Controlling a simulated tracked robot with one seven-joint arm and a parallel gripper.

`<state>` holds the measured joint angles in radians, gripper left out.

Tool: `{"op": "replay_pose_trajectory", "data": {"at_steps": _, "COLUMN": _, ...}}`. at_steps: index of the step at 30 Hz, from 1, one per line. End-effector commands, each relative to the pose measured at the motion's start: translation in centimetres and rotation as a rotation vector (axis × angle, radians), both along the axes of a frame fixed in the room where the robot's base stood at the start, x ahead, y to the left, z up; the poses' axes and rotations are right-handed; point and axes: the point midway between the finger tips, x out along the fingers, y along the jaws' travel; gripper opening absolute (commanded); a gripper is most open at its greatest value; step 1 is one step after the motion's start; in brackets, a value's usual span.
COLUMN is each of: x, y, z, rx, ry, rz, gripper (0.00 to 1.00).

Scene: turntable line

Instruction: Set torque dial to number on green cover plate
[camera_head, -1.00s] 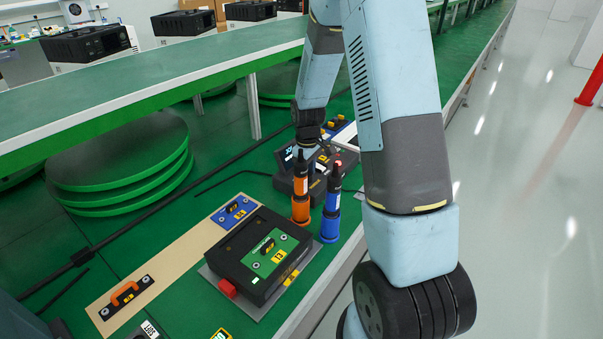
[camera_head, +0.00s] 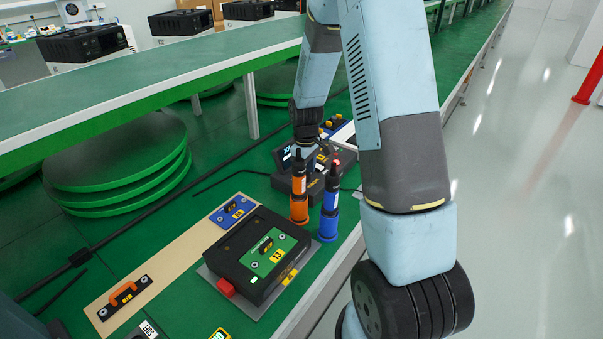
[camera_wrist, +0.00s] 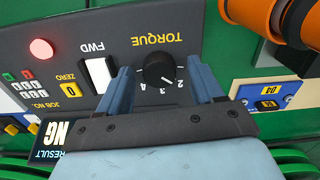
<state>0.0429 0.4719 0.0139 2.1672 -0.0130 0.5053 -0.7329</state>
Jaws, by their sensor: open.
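The black torque dial (camera_wrist: 158,70) is on the dark controller panel in the wrist view, which looks upside down. "TORQUE" is printed above it in the picture and several numerals show around it. Its pale pointer mark is on the lower right, towards the 2. My gripper (camera_wrist: 159,68) is open, one finger on either side of the dial; I cannot tell if they touch it. In the head view the controller (camera_head: 325,178) is partly hidden by my arm. The green cover plate (camera_head: 254,259) lies on a black housing; its yellow label is too small to read surely.
An orange-based driver (camera_head: 299,208) and a blue-based driver (camera_head: 329,224) stand beside the controller. The orange one also shows close by, top right in the wrist view (camera_wrist: 255,15). A blue plate (camera_head: 228,215) and an orange-handled plate (camera_head: 124,298) lie on the tan strip (camera_head: 180,252).

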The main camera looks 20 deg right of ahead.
Motion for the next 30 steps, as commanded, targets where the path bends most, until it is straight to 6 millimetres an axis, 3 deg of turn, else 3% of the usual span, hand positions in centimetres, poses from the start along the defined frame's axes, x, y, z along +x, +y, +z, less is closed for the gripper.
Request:
{"op": "replay_pose_trajectory", "data": {"at_steps": 5, "x": 0.1, "y": 0.0, "z": 2.0, "rx": 0.000, "ry": -0.004, "rz": 0.000, "gripper": 0.66}}
{"op": "replay_pose_trajectory", "data": {"at_steps": 19, "x": 0.0, "y": -0.1, "z": 10.8, "rx": 0.000, "ry": -0.003, "rz": -0.001, "gripper": 0.66}}
{"op": "replay_pose_trajectory", "data": {"at_steps": 24, "x": 0.0, "y": 0.0, "z": 12.7, "rx": -0.001, "ry": -0.001, "rz": -0.001, "gripper": 0.66}}
{"op": "replay_pose_trajectory", "data": {"at_steps": 30, "x": -0.1, "y": 0.0, "z": 13.4, "rx": 0.000, "ry": 0.001, "rz": 0.000, "gripper": 0.66}}
